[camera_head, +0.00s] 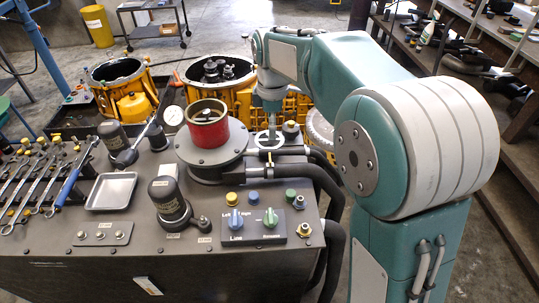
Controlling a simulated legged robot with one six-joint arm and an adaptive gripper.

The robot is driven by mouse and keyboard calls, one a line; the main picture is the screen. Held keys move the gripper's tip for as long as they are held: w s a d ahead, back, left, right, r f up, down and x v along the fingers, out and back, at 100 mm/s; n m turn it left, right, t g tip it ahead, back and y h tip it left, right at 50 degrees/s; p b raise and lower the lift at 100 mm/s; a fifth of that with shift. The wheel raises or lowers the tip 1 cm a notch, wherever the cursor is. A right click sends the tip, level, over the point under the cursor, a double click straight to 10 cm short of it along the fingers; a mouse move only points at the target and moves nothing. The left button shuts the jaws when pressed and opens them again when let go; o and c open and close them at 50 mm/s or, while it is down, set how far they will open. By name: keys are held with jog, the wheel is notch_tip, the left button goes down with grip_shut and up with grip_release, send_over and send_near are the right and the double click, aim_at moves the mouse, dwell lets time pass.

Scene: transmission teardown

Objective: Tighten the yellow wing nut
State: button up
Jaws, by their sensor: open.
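My gripper (271,124) points straight down at the right rear of the grey machine top, over a white ring-shaped handwheel (269,147). Its fingers look thin and small here, and no held object shows between them. I cannot tell whether the fingers touch the wheel. I cannot make out a yellow wing nut for certain; the fingers and wheel may hide it. A yellow knob (231,199) stands at the front of the machine top, to the left of a blue knob, but its shape is too small to tell.
A red cylinder (208,132) stands on a round flange left of my gripper. A black-capped filter (167,195), a metal tray (111,192) and a control panel (251,228) occupy the front. Wrenches (40,185) lie at left. Yellow housings (213,95) stand behind.

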aim_at(270, 157)
jog(key=shift+n, duration=0.3)
jog(key=f, duration=1.1)
jog(key=shift+w+a+f, duration=0.2)
jog(key=shift+w+a, duration=0.05)
jog(key=shift+w, duration=0.05)
jog(key=c, duration=1.2)
